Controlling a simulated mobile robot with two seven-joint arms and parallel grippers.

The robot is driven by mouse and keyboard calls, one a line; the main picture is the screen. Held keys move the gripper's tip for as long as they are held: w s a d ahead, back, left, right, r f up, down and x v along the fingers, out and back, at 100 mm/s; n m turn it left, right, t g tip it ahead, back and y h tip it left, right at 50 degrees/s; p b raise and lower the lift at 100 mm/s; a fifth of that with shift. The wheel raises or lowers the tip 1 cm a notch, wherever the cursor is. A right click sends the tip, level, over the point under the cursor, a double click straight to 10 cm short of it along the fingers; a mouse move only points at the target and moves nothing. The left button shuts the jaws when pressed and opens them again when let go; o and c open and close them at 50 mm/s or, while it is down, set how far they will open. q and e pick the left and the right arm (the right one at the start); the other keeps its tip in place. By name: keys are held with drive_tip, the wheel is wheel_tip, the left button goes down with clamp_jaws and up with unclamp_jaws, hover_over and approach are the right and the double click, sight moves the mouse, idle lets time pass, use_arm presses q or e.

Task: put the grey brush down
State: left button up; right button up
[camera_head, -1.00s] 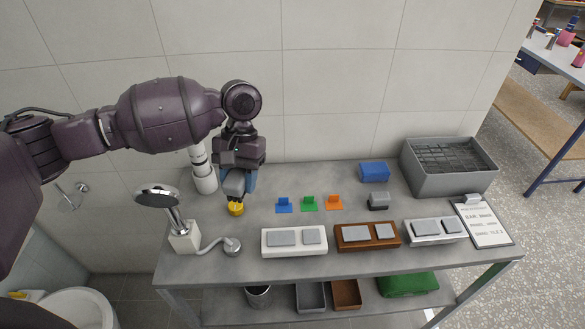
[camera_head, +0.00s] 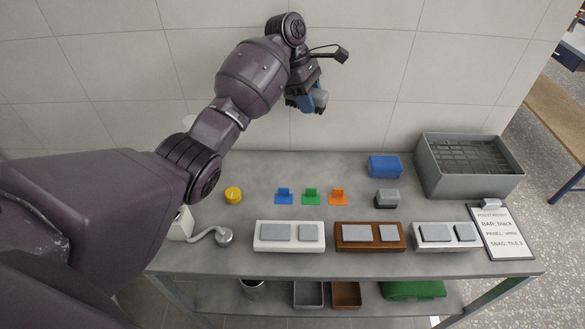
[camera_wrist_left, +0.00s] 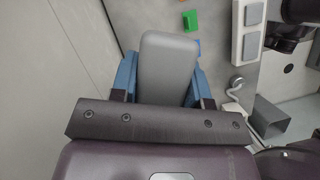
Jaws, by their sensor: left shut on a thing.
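My left gripper (camera_head: 312,102), with blue fingers, is raised in front of the tiled wall, above the back of the grey table (camera_head: 260,172). It is shut on the grey brush (camera_wrist_left: 168,66), whose smooth, rounded grey body sits between the fingers in the left wrist view. A small grey part of the brush also shows at the fingers in the head view (camera_head: 321,96). The brush is clear of the table. The gripper hides the rest of it. My right gripper is not in view.
A yellow round item (camera_head: 233,195) stands at left; blue, green and orange tags (camera_head: 311,196) stand mid-table. A blue block (camera_head: 384,166), grey block (camera_head: 387,198) and grey crate (camera_head: 470,168) are at right. Panels (camera_head: 289,236) line the front. The back middle is free.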

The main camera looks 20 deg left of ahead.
use_arm(q)
drive_tip(key=a+f+n+t, duration=0.1)
drive_tip(key=n, duration=0.1)
drive_tip(key=w+a+f+n, duration=0.1)
drive_tip(key=a+n, duration=0.1)
drive_tip(key=shift+a+f+t, duration=0.15)
drive_tip(key=shift+a+t, duration=0.1)
drive_tip(key=shift+t, duration=0.15)
drive_tip(key=shift+a+f+n, duration=0.25)
drive_tip(key=shift+f+n, duration=0.15)
drive_tip(key=shift+f, duration=0.15)
drive_tip(key=b, duration=0.3)
hover_over(298, 167)
drive_tip(key=a, duration=0.1)
wheel_tip(298, 167, down, 14)
drive_tip(key=shift+f, duration=0.9)
wheel_tip(298, 167, down, 4)
drive_tip(key=shift+r+b, duration=0.15)
drive_tip(key=shift+b, duration=0.35)
drive_tip(key=shift+r, duration=0.15)
drive_tip(key=shift+s+f, duration=0.1)
drive_tip(key=shift+f, duration=0.35)
